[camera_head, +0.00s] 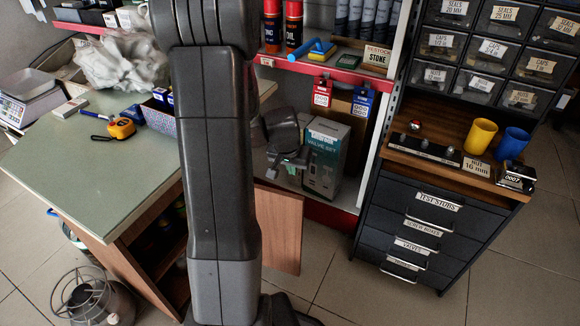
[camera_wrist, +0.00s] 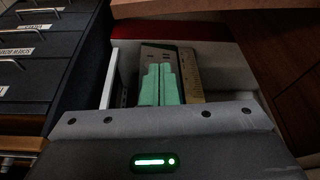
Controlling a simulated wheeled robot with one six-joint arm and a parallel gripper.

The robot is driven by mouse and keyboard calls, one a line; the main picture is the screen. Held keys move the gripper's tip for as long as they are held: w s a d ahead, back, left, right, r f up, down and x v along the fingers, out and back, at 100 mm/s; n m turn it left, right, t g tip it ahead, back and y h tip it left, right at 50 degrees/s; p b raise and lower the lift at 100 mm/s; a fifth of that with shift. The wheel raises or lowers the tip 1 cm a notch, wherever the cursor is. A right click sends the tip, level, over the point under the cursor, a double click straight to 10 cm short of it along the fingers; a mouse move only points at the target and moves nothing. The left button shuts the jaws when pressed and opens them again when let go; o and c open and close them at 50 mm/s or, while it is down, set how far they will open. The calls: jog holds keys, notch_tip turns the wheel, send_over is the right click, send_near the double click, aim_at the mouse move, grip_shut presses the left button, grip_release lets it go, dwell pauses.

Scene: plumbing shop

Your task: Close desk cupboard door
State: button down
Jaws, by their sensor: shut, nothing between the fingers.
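The desk (camera_head: 95,165) has a green top and wooden sides. Its cupboard door (camera_head: 281,228), a brown wood panel, stands open to the right of my arm, with open shelf space showing under the desk top. My arm hides the door's left part and its hinge side. My gripper (camera_head: 298,160) is above and behind the door's top edge in the head view, in front of the shelf. In the wrist view its green fingers (camera_wrist: 160,85) are together and empty. A brown wood panel (camera_wrist: 285,70) fills the right of the wrist view; I cannot tell whether the fingers touch it.
A boxed valve set (camera_head: 325,158) stands on the low red-edged shelf beside my gripper. A dark drawer cabinet (camera_head: 425,225) stands at the right. A fan-like round device (camera_head: 88,300) is on the floor at the left. Tiled floor (camera_head: 330,285) is clear right of the door.

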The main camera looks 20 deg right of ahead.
notch_tip(320, 180, down, 6)
jog(key=s+a+b, duration=0.1)
jog(key=b, duration=0.2)
jog(key=shift+s+a, duration=0.15)
jog(key=shift+s, duration=0.1)
dwell(0.3)
